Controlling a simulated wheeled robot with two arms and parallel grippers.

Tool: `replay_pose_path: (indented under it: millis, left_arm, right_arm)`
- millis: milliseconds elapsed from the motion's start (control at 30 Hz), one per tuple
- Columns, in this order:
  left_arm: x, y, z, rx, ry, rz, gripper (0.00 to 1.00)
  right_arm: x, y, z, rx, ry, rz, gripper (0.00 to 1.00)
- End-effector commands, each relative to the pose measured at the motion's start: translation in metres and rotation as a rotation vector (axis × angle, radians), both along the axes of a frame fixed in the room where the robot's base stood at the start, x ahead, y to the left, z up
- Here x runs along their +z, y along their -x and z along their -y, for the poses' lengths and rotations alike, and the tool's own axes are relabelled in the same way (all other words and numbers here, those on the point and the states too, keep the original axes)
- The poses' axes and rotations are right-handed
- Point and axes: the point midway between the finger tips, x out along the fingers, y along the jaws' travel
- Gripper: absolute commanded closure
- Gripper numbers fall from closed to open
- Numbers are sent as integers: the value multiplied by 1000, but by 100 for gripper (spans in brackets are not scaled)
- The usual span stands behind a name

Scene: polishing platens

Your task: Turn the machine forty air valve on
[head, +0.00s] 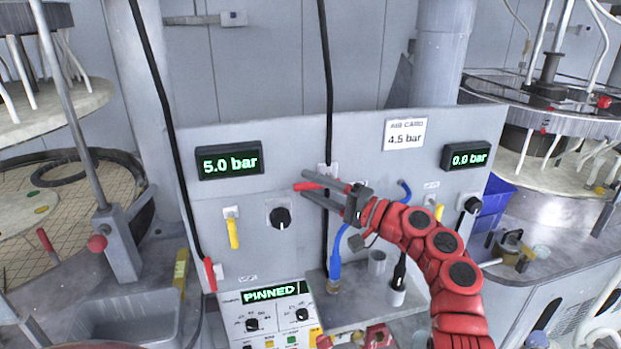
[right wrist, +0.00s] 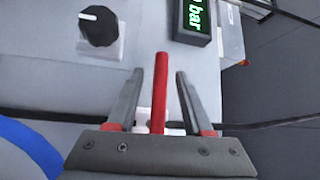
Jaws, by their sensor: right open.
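A red valve lever (head: 308,186) sits in the middle of the grey panel (head: 290,140), at a white fitting on a black vertical hose. It sticks out to the left, nearly level. My right gripper (head: 304,190) reaches in from the right with its fingers around the lever. In the right wrist view the red lever (right wrist: 160,92) stands between the two open fingers (right wrist: 162,95), with a gap on each side. My left gripper is not in view. I cannot read a machine number on the small labels.
The left display (head: 229,161) reads 5.0 bar, the right display (head: 466,156) 0.0 bar, and the card (head: 405,134) 4.5 bar. A black knob (head: 280,216), a yellow lever (head: 233,233) and another red lever (head: 209,274) are nearby. A blue hose (head: 336,262) hangs below my gripper.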

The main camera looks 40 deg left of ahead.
Motion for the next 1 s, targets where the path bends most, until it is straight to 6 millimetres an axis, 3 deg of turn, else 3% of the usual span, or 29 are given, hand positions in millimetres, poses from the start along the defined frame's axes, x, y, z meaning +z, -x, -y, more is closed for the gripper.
replay_pose_path:
  millis: [367, 467, 667, 1000]
  left_arm:
    - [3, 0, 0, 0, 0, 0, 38]
    - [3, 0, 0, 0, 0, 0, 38]
    - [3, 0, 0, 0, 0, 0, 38]
    - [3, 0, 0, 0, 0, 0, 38]
  right_arm:
    - [2, 1, -8, -1, 0, 3, 49]
    - [1, 1, -8, -1, 0, 2, 62]
    - [1, 1, -8, -1, 0, 2, 98]
    - [1, 1, -8, -1, 1, 2, 100]
